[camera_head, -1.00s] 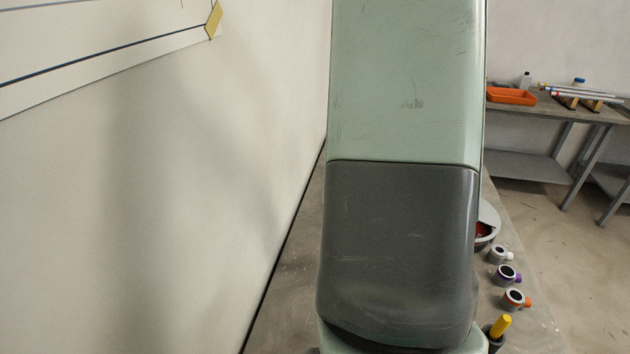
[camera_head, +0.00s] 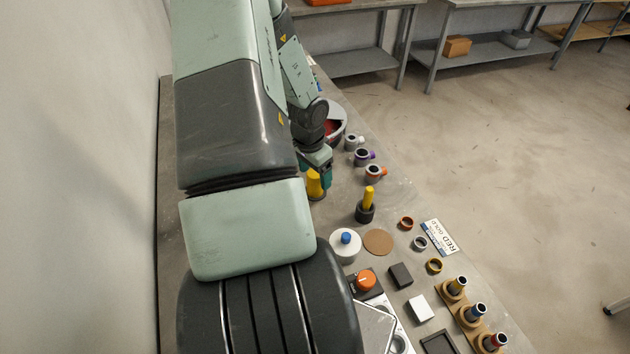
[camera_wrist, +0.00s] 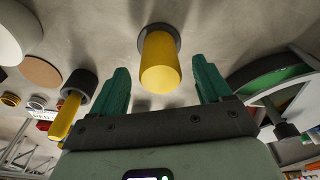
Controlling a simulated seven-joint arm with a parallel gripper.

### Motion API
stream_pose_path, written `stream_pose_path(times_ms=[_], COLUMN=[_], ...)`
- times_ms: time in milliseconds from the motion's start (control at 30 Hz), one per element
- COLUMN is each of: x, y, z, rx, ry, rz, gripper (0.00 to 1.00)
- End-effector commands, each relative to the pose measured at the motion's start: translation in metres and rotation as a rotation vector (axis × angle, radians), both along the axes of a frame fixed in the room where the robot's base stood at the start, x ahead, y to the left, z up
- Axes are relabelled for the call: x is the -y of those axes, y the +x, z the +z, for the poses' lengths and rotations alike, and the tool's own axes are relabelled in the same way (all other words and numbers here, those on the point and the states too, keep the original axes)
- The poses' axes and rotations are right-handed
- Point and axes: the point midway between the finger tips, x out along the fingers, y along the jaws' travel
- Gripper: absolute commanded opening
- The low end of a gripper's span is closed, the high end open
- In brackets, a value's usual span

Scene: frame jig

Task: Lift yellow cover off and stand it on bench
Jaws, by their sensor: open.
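The yellow cover (camera_wrist: 160,62) is a tapered yellow cylinder on a round grey base in the wrist view. In the head view it (camera_head: 314,184) shows partly, close beside my arm. My gripper (camera_wrist: 161,78) is open, with one green finger on each side of the cover and a visible gap on both sides. The gripper (camera_head: 322,173) is at the cover in the head view, partly hidden by my arm. The grey bench (camera_head: 400,193) runs under everything.
A yellow-handled piece in a dark holder (camera_head: 367,212) stands nearby. Ringed cups (camera_head: 375,173), a white disc (camera_head: 344,250), a brown disc (camera_head: 378,242) and a red-lined round container (camera_head: 335,122) are around.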

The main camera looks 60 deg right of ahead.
Motion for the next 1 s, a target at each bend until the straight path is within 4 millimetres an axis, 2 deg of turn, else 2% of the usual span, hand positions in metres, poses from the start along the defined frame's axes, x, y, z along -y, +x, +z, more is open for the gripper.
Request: stream_pose_path(times_ms=[100, 200, 467, 567, 833, 1000], x=[0.003, 0.004, 0.004, 0.004, 0.004, 0.004], y=[-0.002, -0.002, -0.002, -0.002, -0.002, -0.002], z=[-0.020, -0.030, -0.033, -0.033, -0.033, -0.033], rx=[-0.002, -0.001, 0.000, 0.000, 0.000, 0.000], ry=[0.003, 0.001, 0.000, 0.000, 0.000, 0.000], rz=[-0.001, 0.000, 0.001, 0.001, 0.001, 0.001], gripper=[0.78, 0.78, 0.78, 0.66, 0.24, 0.23])
